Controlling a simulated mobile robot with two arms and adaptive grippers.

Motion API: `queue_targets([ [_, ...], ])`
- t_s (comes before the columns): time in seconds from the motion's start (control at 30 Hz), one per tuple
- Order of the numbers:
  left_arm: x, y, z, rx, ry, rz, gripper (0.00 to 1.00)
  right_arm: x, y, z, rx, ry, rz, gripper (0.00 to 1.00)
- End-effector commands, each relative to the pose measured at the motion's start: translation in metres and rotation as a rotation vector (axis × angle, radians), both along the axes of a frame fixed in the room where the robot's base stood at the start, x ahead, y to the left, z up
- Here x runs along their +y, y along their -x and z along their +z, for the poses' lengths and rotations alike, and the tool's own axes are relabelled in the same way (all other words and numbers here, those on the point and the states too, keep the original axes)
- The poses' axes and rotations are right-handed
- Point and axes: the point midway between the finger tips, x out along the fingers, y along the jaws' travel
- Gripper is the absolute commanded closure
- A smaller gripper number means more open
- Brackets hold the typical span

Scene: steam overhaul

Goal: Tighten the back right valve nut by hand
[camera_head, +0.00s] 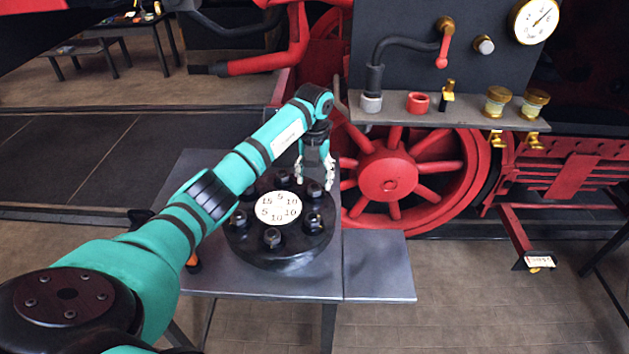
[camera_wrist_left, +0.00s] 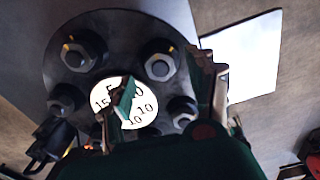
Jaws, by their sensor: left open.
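The black round valve cover (camera_head: 262,252) carries a ring of dark nuts around a white number disc (camera_head: 278,208). The back right valve nut (camera_head: 314,189) stands on the cover's far right side. My left gripper (camera_head: 315,180) points down over this nut, open, with a finger on either side of it. In the left wrist view, a nut (camera_wrist_left: 182,109) shows between the two spread fingers of the left gripper (camera_wrist_left: 172,92). Whether the fingers touch it I cannot tell. My right gripper is not in view.
The cover stands on a grey metal table (camera_head: 205,275) with a lower side plate (camera_head: 378,268). Behind it are a red locomotive wheel (camera_head: 390,175) and a ledge (camera_head: 450,119) with brass fittings. Other nuts, such as the front right one (camera_head: 312,223), stand close by.

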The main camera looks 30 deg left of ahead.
Motion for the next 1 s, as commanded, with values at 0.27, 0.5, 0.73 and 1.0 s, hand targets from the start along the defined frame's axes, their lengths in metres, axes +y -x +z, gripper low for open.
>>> queue_targets([
  [0.27, 0.000, 0.000, -0.027, -0.001, 0.000, 0.001, 0.42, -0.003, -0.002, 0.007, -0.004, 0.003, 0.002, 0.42],
  [0.5, 0.000, -0.001, -0.029, -0.002, 0.000, 0.000, 0.42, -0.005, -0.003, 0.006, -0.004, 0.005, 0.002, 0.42],
  [0.73, 0.000, 0.000, -0.029, -0.001, 0.000, 0.000, 0.65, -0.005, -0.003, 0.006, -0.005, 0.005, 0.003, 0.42],
  [1.0, 0.000, -0.001, -0.029, -0.001, 0.000, 0.000, 0.97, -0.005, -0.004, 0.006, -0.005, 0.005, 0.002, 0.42],
])
